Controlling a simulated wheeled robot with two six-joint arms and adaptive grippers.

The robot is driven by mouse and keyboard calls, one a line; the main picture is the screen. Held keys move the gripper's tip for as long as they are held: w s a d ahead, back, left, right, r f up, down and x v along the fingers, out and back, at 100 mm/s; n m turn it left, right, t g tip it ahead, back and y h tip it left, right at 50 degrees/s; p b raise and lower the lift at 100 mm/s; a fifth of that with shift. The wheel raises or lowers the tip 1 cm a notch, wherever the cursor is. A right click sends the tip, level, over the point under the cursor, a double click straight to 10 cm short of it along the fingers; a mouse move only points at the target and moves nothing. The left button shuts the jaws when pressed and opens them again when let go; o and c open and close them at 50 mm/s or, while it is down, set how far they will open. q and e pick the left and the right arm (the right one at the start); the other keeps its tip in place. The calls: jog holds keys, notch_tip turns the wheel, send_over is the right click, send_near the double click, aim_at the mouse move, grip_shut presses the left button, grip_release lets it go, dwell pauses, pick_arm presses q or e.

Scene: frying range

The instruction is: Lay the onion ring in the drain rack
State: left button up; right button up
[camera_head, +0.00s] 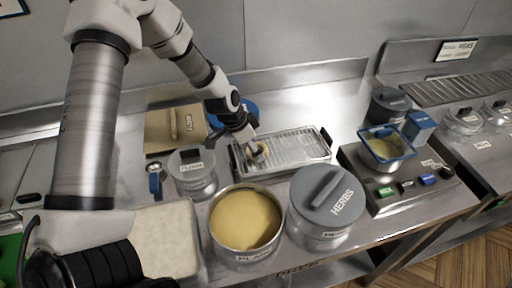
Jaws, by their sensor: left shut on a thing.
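My left gripper (254,147) reaches down from the upper left over the left end of the drain rack (295,149). It is shut on the onion ring (259,152), a small golden-brown ring mostly covered by the fingers. The ring is at or just above the wire grid; I cannot tell whether it touches. The drain rack is a shallow metal tray with a grid and dark end handles. The rest of its grid looks bare. My right gripper is not in view.
In front of the rack stand a pot of yellow contents (245,219), a lidded herbs pot (328,205) and a lidded glass jar (191,173). A blue-rimmed basket (387,145) sits on the burner unit at right. A pale tray (166,240) lies at front left.

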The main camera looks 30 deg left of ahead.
pick_arm(q)
jog(key=shift+s+r, duration=0.15)
jog(key=shift+s, duration=0.05)
jog(key=o, duration=0.7)
jog(key=shift+c, duration=0.2)
jog(key=shift+o, duration=1.4)
jog(key=shift+w, duration=0.35)
jog(key=shift+s, duration=0.2)
jog(key=v, duration=1.1)
jog(key=shift+r, duration=0.35)
